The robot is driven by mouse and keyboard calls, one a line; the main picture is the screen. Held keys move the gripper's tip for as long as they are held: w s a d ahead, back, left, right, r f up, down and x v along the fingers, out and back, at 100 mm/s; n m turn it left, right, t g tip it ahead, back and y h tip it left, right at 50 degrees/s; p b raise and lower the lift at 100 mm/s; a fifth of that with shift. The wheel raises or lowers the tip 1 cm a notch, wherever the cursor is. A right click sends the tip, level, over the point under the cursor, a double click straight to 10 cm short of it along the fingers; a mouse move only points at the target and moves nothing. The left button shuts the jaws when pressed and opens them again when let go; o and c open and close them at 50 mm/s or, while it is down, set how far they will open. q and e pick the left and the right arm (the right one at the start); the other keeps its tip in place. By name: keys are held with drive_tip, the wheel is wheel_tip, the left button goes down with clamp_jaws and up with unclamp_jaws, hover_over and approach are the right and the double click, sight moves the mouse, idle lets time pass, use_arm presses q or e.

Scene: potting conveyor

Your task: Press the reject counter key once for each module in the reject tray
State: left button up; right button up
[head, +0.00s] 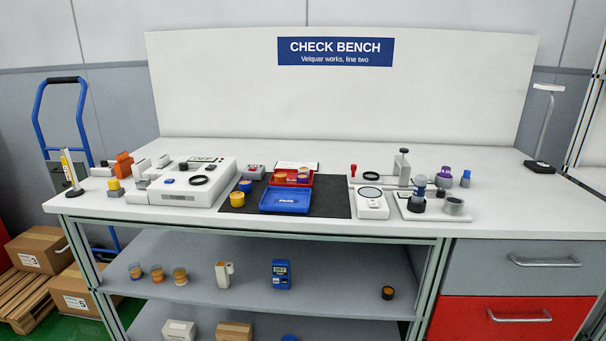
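The red tray (291,184) lies at the back of the dark mat, with a few small orange-topped modules in it; one module (280,177) is at its left and another (303,178) at its right. Their exact number is too small to tell. A small grey box with a red patch (253,171) stands left of the red tray; it may be the reject counter, but I cannot read its key or display. Neither of my grippers shows in the head view.
A white machine (172,196) and a press stand (403,165) flank the mat.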

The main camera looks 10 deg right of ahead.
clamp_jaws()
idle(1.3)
